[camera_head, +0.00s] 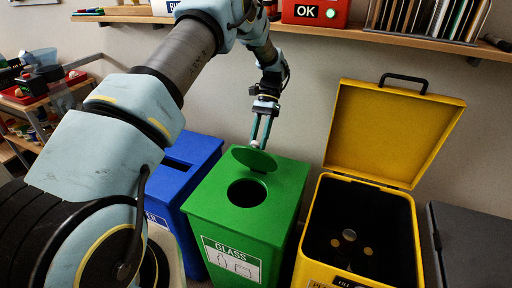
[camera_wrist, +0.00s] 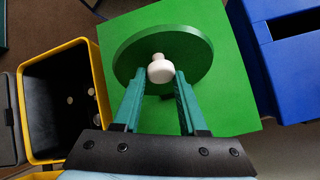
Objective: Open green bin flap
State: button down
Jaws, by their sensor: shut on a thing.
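The green bin (camera_head: 212,196) stands in the middle, with a GLASS label on its front. Its round green flap (camera_head: 254,158) is tilted up at the back of the round hole, and the dark opening shows in the head view. My gripper (camera_head: 259,146) is above the back of the bin, at the flap. In the wrist view the flap (camera_wrist: 190,48) carries a white knob (camera_wrist: 160,70). The fingertips of my gripper (camera_wrist: 161,80) are on either side of the knob's base, shut on it.
A yellow bin (camera_head: 312,215) with its lid (camera_head: 395,130) raised stands right of the green bin. A blue bin (camera_head: 200,150) stands close on the left. A dark grey bin (camera_head: 475,240) is at the far right. A wooden shelf (camera_head: 400,38) runs along the wall above.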

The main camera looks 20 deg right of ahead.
jog(key=w+d+f+y+b, duration=0.1)
jog(key=w+d+b, duration=0.2)
jog(key=w+b, duration=0.1)
jog(key=shift+w+d+f+g, duration=0.3)
jog(key=shift+w+g, duration=0.1)
jog(key=shift+w, duration=0.05)
jog(key=shift+w+r, duration=0.15)
jog(key=shift+r, duration=0.1)
dwell(0.4)
jog(key=c, duration=1)
grip_release()
jog(key=o, duration=0.6)
jog(key=shift+d, duration=0.1)
jog(key=shift+c, duration=0.2)
jog(key=shift+f, duration=0.1)
jog(key=shift+s+d, duration=0.1)
jog(key=shift+s, duration=0.1)
